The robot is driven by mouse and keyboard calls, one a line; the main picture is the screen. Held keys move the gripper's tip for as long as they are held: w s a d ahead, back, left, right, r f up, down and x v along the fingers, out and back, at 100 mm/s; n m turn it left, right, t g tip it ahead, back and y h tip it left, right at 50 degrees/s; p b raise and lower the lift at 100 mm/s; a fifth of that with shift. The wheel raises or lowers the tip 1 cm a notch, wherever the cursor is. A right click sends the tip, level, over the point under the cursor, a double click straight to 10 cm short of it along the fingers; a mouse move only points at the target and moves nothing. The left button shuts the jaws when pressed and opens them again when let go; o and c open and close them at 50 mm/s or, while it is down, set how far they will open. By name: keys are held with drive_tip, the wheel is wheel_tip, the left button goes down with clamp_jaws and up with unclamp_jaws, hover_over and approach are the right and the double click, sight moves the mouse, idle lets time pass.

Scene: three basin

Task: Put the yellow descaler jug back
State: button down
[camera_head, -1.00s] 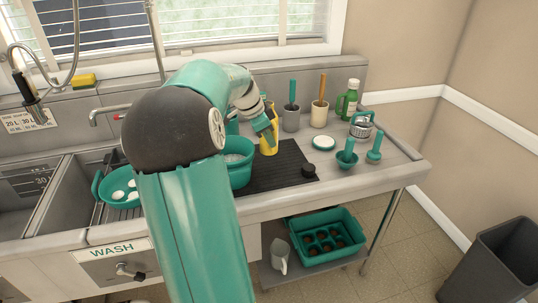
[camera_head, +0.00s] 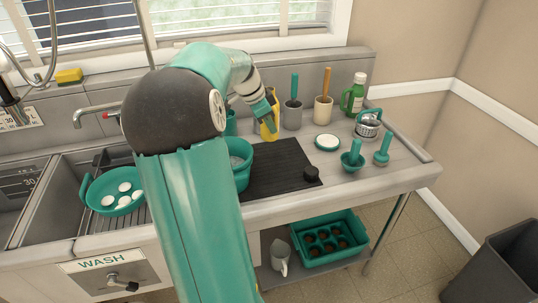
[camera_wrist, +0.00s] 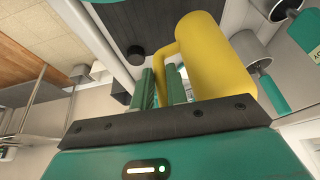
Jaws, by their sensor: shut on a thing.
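The yellow descaler jug (camera_head: 270,131) is at the back of the counter, behind the black ribbed mat and left of a grey cup. It looks roughly upright. My gripper (camera_head: 265,108) is at its upper part and hides some of it. In the wrist view the jug's yellow body (camera_wrist: 203,58) is just right of my gripper (camera_wrist: 162,82), and its handle runs down between the two teal fingers, which are shut on it. I cannot tell whether the jug's base touches the counter.
A grey cup (camera_head: 291,117) with a teal-handled tool and a cream cup (camera_head: 323,113) stand right of the jug. A teal basin (camera_head: 241,175) is nearer, left of the black mat (camera_head: 275,163). A white disc (camera_head: 327,142) lies in front.

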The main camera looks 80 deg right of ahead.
wheel_tip(320, 180, down, 9)
drive_tip(key=shift+a+f, duration=0.2)
drive_tip(key=shift+a, duration=0.1)
drive_tip(key=c, duration=1.4)
unclamp_jaws()
drive_tip(key=v, duration=1.2)
drive_tip(key=shift+a, duration=0.1)
